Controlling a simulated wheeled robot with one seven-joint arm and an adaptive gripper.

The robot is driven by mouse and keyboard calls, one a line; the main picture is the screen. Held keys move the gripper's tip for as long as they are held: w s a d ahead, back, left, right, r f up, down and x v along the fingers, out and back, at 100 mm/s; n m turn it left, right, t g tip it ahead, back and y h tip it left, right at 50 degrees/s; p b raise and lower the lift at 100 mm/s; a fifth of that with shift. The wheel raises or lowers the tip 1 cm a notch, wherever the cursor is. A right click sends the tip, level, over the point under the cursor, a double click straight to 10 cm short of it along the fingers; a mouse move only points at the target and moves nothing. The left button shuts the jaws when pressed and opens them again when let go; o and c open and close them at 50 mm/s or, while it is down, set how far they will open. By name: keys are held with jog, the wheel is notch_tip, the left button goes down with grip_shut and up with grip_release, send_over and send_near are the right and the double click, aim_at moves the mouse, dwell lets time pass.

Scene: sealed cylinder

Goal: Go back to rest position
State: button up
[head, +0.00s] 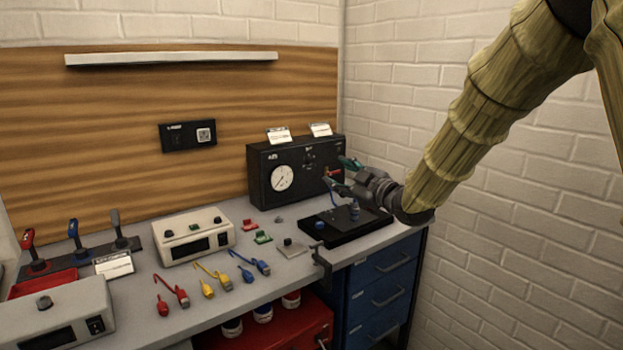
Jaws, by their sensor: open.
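My gripper (342,178) is open, at the end of my arm reaching in from the upper right. It is above the black base plate (338,234) at the right end of the bench, in front of the black gauge box.
The black gauge box (267,196) stands close behind the gripper. The white brick wall (500,235) is to the right. A white instrument (194,235), levers and red, yellow and blue connectors are on the bench. Blue drawers (382,290) are below.

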jog(key=s+d+f+m+g+h+b, duration=0.1)
jog(key=s+d+f+m+h, duration=0.15)
jog(key=f, duration=1.15)
jog(key=s+d+f+m+g+h+b, duration=0.1)
jog(key=s+d+f+m+h+b, duration=0.15)
jog(key=f, duration=1.15)
jog(key=s+d+f+m+g+h+b, duration=0.1)
jog(key=s+f+m, duration=0.1)
jog(key=s+f, duration=0.45)
jog(key=s+d+f+m+g, duration=0.1)
jog(key=s+d+f+g, duration=0.15)
jog(key=f, duration=0.75)
jog(key=s+f+m+g+h+b, duration=0.1)
jog(key=s+f+m, duration=0.1)
jog(key=s+f, duration=0.5)
jog(key=s+d+f+m+g+h+b, duration=0.1)
jog(key=s+d+f+m+g, duration=0.15)
jog(key=s+f, duration=0.7)
jog(key=s+d+f+m+g+h+b, duration=0.1)
jog(key=s+d+f+g+b, duration=0.3)
jog(key=s, duration=1)
jog(key=s+f+m+g+h+p, duration=0.1)
jog(key=s+f+m+g, duration=0.1)
jog(key=s+f, duration=0.8)
notch_tip(320, 180, up, 14)
jog(key=s+p, duration=0.2)
jog(key=p, duration=1)
jog(key=shift+s+r, duration=0.15)
jog(key=shift+r, duration=0.1)
